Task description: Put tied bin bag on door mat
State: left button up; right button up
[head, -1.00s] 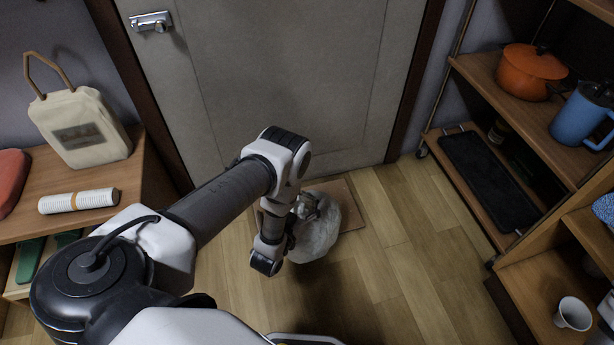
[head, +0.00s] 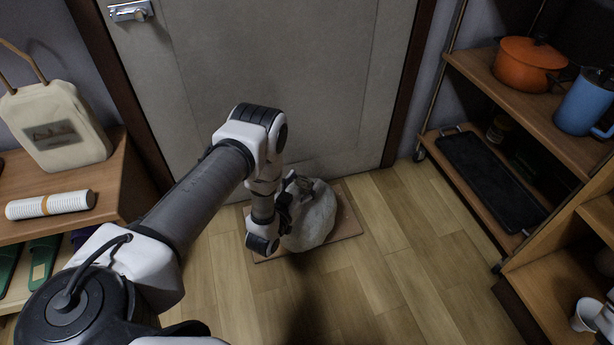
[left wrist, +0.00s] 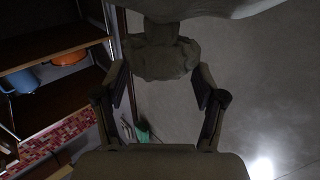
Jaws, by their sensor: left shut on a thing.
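The tied bin bag (head: 313,222) is a whitish, rounded bag in front of the door. In the head view it overlaps the brown door mat (head: 347,224); I cannot tell whether its underside touches the mat. My left gripper (head: 288,194) is shut on the bag's top, partly hidden by the wrist. In the left wrist view, the bag's bunched neck (left wrist: 163,60) shows between the fingers, in dim light. My right gripper is not in view.
The grey door (head: 270,80) stands behind the mat. A shelf at right holds an orange pot (head: 528,65), a blue jug (head: 585,103) and a black tray (head: 488,180). A bench at left holds a cream container (head: 55,128) and a white roll (head: 50,205). The floor between is clear.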

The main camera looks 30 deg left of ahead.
pick_arm(q)
jog(key=w+a+b, duration=0.1)
jog(key=w, duration=0.1)
jog(key=w+a+b, duration=0.1)
jog(key=w, duration=0.1)
jog(key=w+a+b, duration=0.1)
jog(key=w, duration=0.2)
jog(key=shift+f, duration=0.4)
jog(key=shift+w+f, duration=0.15)
jog(key=shift+f, duration=0.05)
notch_tip(320, 180, down, 3)
jog(key=b, duration=0.2)
jog(key=shift+f+b, duration=0.2)
jog(key=shift+b, duration=0.15)
jog(key=shift+r, duration=0.25)
jog(key=shift+f, duration=0.1)
jog(key=o, duration=1.8)
